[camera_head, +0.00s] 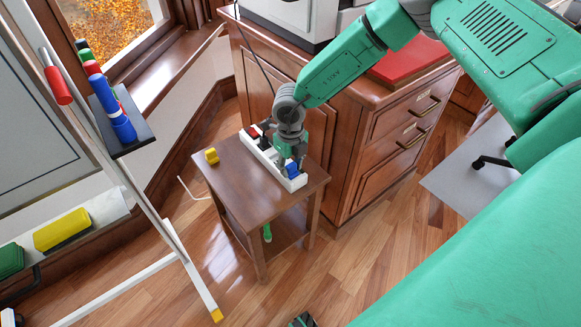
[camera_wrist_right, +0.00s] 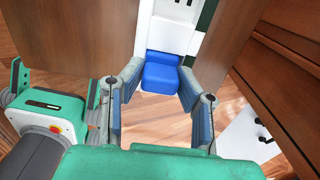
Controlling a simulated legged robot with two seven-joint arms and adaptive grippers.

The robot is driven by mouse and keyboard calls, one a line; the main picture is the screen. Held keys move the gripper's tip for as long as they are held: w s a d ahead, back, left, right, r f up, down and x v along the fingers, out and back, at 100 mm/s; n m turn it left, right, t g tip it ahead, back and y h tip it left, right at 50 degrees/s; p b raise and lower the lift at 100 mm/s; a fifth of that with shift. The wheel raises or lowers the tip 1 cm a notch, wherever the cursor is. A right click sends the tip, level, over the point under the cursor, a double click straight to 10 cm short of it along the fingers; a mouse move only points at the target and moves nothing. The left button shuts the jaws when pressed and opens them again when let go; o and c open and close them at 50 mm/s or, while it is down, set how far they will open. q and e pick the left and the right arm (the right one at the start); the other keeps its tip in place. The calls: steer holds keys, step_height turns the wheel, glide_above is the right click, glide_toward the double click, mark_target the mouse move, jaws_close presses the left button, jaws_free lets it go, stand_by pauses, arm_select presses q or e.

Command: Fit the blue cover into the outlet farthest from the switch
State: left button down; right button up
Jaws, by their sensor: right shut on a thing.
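The white power strip (camera_head: 297,183) lies along the small wooden table (camera_head: 235,180); its near end also shows in the wrist view (camera_wrist_right: 165,38). A small red part (camera_head: 254,131), perhaps the switch, is at the strip's far end, with a black part (camera_head: 264,144) beside it. The blue cover (camera_head: 292,170) is at the near end, opposite the red part. My right gripper (camera_head: 288,158) points down over this end, shut on the blue cover (camera_wrist_right: 160,74), which shows between its fingertips. Whether the cover is seated is hidden. A partly visible piece of my left gripper (camera_head: 302,321) shows at the bottom edge.
A yellow block (camera_head: 211,156) sits on the table's left corner. A wooden cabinet (camera_head: 345,150) stands close behind the strip. A green object (camera_head: 267,233) is low under the tabletop.

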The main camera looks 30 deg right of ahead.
mark_target(292, 164)
steer(key=o, duration=0.9)
steer(key=shift+d+f, duration=0.15)
steer(key=shift+d, duration=0.15)
steer(key=shift+a+r, duration=0.2)
steer(key=shift+r, duration=0.3)
step_height(292, 164, up, 11)
steer(key=p, duration=0.3)
steer(key=s+a+f+n+t+h, duration=0.1)
steer(key=s+f+n, duration=0.5)
steer(key=n, duration=0.4)
steer(key=s+f+n+t+h, duration=0.2)
steer(key=s+f+n, duration=0.2)
steer(key=s+n, duration=0.45)
arm_select(q)
step_height(292, 164, up, 4)
steer(key=shift+d+f, duration=0.15)
steer(key=shift+f, duration=0.1)
arm_select(e)
steer(key=s+a+n+g+y, duration=0.2)
steer(key=s+n+y, duration=0.1)
steer(key=s+n, duration=1.2)
steer(key=shift+s+a+f+n, duration=0.15)
steer(key=shift+s+f+n, duration=0.2)
steer(key=shift+n, duration=0.7)
